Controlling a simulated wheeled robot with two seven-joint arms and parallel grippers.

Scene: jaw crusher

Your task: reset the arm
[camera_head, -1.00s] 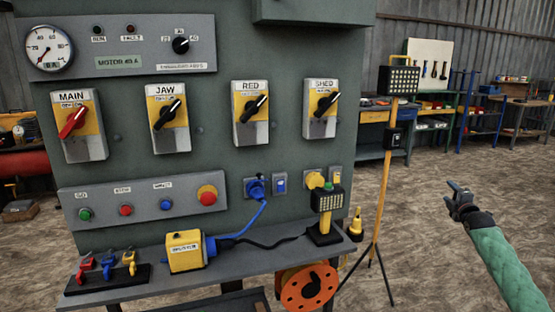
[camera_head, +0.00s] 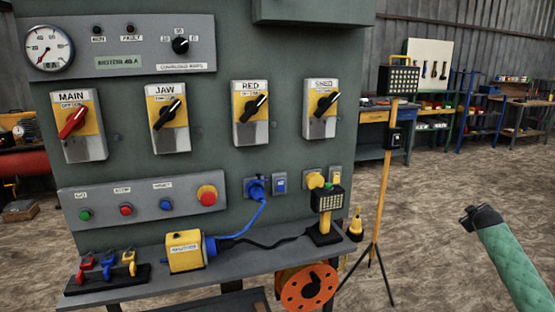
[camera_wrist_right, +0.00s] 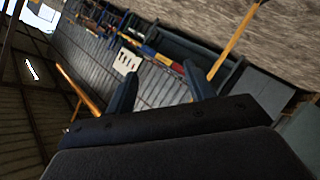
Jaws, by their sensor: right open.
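My right arm, in a green sleeve, comes in from the lower right of the head view. Its gripper (camera_head: 480,214) is over the open floor, well to the right of the control panel and touching nothing. In the right wrist view the two fingers (camera_wrist_right: 160,88) stand apart with nothing between them, so the right gripper is open and empty. That view is tilted and shows the shed wall and the back workbench. My left arm and gripper are not in view.
A green control cabinet (camera_head: 222,165) has four rotary switches and a shelf (camera_head: 225,258) with a yellow box (camera_head: 184,251), padlocks and a small lamp (camera_head: 326,212). A tripod work light (camera_head: 382,180) stands between cabinet and gripper. An orange reel (camera_head: 308,288) hangs below. Floor around the gripper is clear.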

